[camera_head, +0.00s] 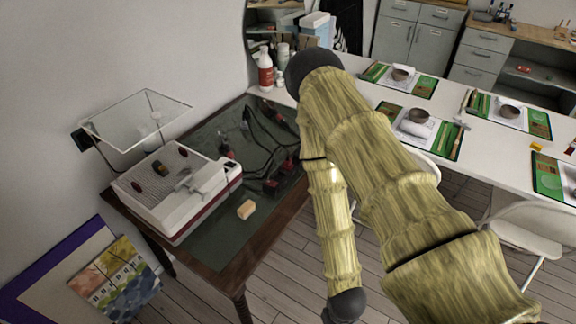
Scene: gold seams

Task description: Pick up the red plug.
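Several small red and black pieces lie with black cables (262,140) on the dark green top of a wooden table. A larger red and black piece (271,186) is near the table's right edge, close to my arm. They are too small to tell which one is the red plug. My yellowish arm rises from the lower right, bends at a black joint, and comes down to a dark rounded joint at the bottom. No gripper fingers show.
A white machine (172,197) with a clear raised cover (139,125) fills the table's left part. Bottles (265,71) stand at the back. A long white table (452,104) with mats and bowls is at right, with a white chair (531,226).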

